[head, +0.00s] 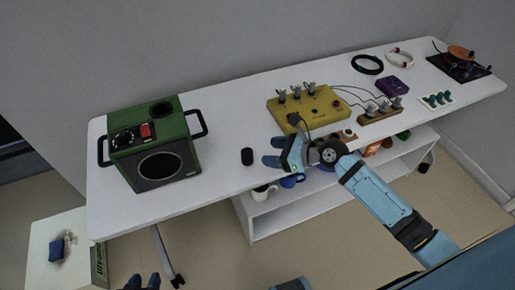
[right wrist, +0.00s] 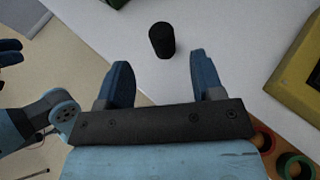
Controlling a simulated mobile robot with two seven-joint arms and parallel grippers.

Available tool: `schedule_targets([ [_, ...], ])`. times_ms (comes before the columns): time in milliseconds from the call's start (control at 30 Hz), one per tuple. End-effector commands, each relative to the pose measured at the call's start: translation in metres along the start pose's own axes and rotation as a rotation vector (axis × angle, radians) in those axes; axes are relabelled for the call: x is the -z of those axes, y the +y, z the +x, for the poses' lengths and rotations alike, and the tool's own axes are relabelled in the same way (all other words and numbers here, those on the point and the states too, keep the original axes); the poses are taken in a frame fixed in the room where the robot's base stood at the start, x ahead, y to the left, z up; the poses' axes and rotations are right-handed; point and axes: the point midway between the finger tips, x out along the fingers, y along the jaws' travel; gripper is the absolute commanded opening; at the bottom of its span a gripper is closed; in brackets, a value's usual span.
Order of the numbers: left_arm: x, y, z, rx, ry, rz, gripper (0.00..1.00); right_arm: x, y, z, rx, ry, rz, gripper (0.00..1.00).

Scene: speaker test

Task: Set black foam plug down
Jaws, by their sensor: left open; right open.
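The black foam plug (head: 247,156) stands on the white table, right of the green speaker box. In the right wrist view the plug (right wrist: 161,40) is upright, just beyond the fingertips and lined up with the gap between them. My right gripper (head: 274,152) is open and empty, close to the right of the plug and apart from it; its two blue fingers (right wrist: 160,66) show in the right wrist view. My left gripper (head: 143,282) is open at the bottom edge of the head view, off the table's front; its fingers (right wrist: 10,51) also show at the left of the wrist view.
The green speaker box (head: 172,129) stands at left on the table (head: 222,122). A yellow board (head: 318,112) with knobs and wires lies behind my right gripper. Mugs (head: 291,181) are on the shelf below. Bare table surrounds the plug.

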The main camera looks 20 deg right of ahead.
Motion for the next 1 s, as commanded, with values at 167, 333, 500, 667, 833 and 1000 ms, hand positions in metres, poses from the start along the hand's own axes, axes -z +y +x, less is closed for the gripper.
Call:
schedule_targets([
  [167,-0.002,0.0,0.001,0.001,-0.01,-0.006,0.4,0.0,0.0,-0.029,0.0,0.002,0.0,0.61],
  [333,-0.003,0.001,0.001,0.002,-0.011,-0.01,0.4,0.003,0.003,-0.038,0.004,0.005,-0.032,0.61],
  [500,-0.001,0.001,0.001,0.002,-0.007,-0.012,0.4,0.029,0.025,-0.034,0.045,0.055,-0.35,0.61],
  [667,0.001,0.001,0.001,0.002,-0.004,-0.012,0.4,0.066,0.059,-0.031,0.083,0.168,-0.908,0.61],
  [833,0.002,0.0,0.0,0.002,-0.004,-0.01,0.4,0.096,0.097,-0.034,0.061,0.318,-1.53,0.61],
  [1000,0.001,-0.001,0.0,0.002,-0.004,-0.006,0.4,0.117,0.131,-0.042,-0.037,0.48,-2.122,0.61],
])
